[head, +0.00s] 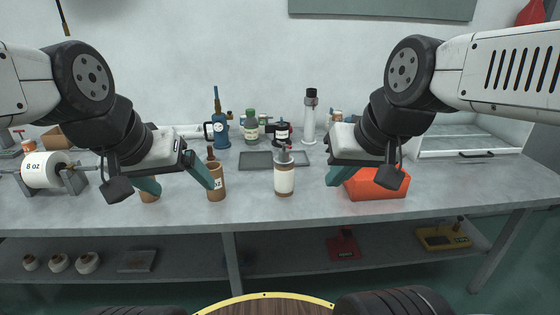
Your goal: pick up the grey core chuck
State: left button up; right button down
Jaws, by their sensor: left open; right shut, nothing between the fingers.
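I cannot clearly pick out the grey core chuck. A small grey piece (284,157) tops the white-labelled cylinder (284,180) at the table's middle, but I cannot tell what it is. Grey metal parts (74,181) also hold the white "8 oz" roll (43,170) at the left. My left gripper (178,180) is open and empty, its teal fingers spread above the table with the right-hand finger close to a brown bottle (216,180). My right gripper (336,174) is shut and empty, between the white-labelled cylinder and a red-orange box (375,186).
A dark tray (256,160) lies behind the cylinder. Bottles, including a blue one (220,130) and a green one (250,127), stand at the back. A brown item (149,197) is partly hidden below my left gripper. The table's front middle (250,208) is clear.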

aim_at(284, 160)
jog(key=l+u, duration=0.1)
jog(key=u, duration=0.3)
jog(key=i+l+u, duration=0.1)
jog(key=l+u, duration=0.25)
jog(key=l, duration=0.2)
jog(key=l+u, duration=0.35)
jog(key=l, duration=0.85)
jog(key=k+l+u, duration=0.1)
jog(key=l, duration=0.5)
